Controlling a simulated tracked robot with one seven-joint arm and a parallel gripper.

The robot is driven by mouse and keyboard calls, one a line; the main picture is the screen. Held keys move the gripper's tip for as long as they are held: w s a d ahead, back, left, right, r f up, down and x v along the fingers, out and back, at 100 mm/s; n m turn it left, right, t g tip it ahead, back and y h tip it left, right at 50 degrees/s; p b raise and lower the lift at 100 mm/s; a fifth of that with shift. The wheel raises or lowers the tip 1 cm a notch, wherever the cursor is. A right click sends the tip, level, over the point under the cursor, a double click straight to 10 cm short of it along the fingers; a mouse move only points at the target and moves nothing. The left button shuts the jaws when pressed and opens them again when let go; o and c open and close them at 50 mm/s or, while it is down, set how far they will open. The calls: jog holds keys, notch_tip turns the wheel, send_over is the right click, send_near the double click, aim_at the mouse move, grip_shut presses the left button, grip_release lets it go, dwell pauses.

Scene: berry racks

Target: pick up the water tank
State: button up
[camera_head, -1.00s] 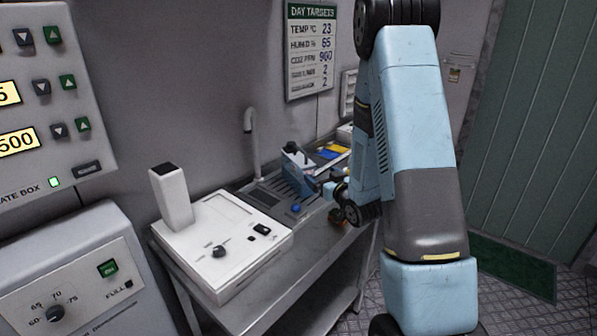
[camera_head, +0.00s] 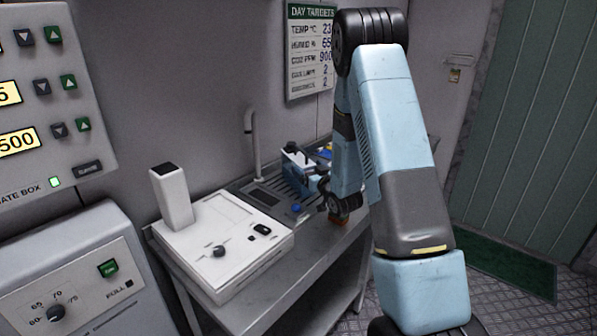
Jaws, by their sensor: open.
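No thing in view is labelled as the water tank. A small blue container (camera_head: 296,174) with a pale and dark top stands on the ribbed drainer at the back of the bench, and I cannot tell for certain whether it is the tank. My gripper (camera_head: 322,186) is small and dark in the picture, at the end of my folded arm, just right of the blue container. It is open with nothing seen in it. I cannot tell whether it touches the container. My arm hides part of the bench behind it.
A white device (camera_head: 225,240) with a knob and upright block fills the bench's near end. A curved tap (camera_head: 252,145) rises behind. A humidity machine (camera_head: 75,280) with a dial and FULL lamp stands lower left. Patterned floor (camera_head: 350,320) shows below the bench.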

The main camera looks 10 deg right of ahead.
jog(key=x, duration=0.5)
jog(key=shift+a+f, duration=0.15)
jog(key=shift+f, duration=0.05)
jog(key=c, duration=1.6)
